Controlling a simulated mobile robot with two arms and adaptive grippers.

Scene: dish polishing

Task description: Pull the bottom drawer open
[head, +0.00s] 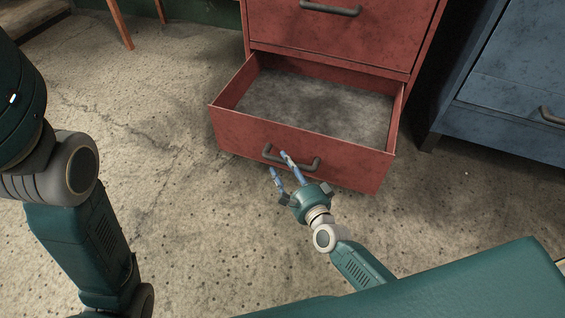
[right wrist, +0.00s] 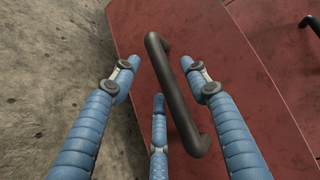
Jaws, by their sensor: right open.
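The bottom drawer (head: 300,145) of the red cabinet stands pulled well out, and its grey inside looks empty. Its dark bar handle (head: 308,166) is on the front panel. My right gripper (head: 281,163) is at the handle's left part with its blue fingers apart. In the right wrist view the handle (right wrist: 178,95) runs between the open fingers (right wrist: 160,92); I cannot tell whether any finger touches it. The drawer's red front (right wrist: 235,75) fills much of that view. My left arm comes in at the left of the head view, but its gripper is out of the picture.
The red cabinet's upper drawer (head: 330,35) is shut, with its own handle (head: 330,9). A blue cabinet (head: 510,90) stands to the right. Orange wooden legs (head: 121,24) show at the top left. The concrete floor (head: 160,150) left of the drawer is clear.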

